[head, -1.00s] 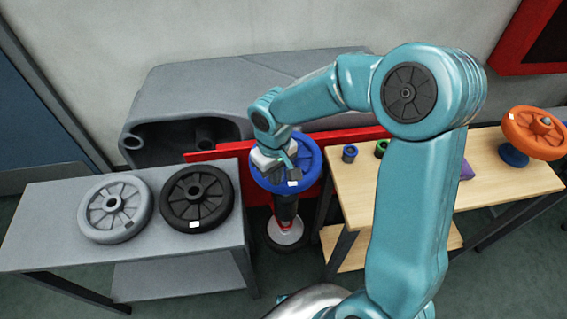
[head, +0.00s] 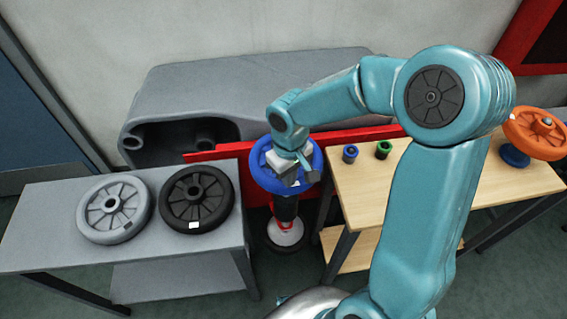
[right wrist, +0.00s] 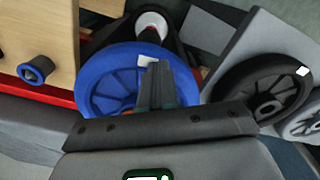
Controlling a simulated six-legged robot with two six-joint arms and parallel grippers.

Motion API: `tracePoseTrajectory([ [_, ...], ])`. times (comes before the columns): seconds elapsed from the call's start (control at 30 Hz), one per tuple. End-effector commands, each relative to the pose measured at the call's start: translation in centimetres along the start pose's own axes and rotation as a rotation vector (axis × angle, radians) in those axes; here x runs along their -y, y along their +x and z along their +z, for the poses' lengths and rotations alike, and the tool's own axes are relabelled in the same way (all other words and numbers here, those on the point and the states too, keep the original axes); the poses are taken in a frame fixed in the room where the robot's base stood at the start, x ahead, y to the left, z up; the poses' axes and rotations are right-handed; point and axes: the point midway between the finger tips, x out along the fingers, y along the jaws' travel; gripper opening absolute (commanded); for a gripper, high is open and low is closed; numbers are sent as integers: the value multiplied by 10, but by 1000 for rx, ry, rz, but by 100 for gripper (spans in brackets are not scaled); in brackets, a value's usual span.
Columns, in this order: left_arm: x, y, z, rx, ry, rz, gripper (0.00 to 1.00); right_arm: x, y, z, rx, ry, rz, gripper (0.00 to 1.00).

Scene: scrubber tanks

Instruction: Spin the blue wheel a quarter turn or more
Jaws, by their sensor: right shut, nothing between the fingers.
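The blue wheel (head: 257,168) lies nearly flat on top of a dark stand between the two tables in the head view. It also shows in the right wrist view (right wrist: 92,88), with a white label near its rim. My right gripper (head: 305,168) is over the right part of the wheel in the head view, covering part of it. In the right wrist view its fingers (right wrist: 156,72) are together and empty, over the wheel. I cannot tell whether they touch a spoke or the rim. My left gripper is not in view.
A grey wheel (head: 100,226) and a black wheel (head: 178,214) lie on the grey table (head: 50,240) at left. The wooden table (head: 350,195) at right holds small blue (head: 350,153) and green (head: 383,149) parts. An orange wheel (head: 520,135) stands farther right. A red panel (head: 225,153) is behind.

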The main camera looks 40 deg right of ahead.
Motion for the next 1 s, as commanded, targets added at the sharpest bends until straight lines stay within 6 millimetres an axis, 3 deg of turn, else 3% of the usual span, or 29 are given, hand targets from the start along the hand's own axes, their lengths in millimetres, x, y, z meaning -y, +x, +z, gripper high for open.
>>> tracePoseTrajectory([
  [0.43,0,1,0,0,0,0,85,-10,2,7,3,2,1,0],
  [0.7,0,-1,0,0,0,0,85,-28,0,14,2,2,1,0],
  [1.0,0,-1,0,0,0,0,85,-30,0,14,2,1,1,0],
])
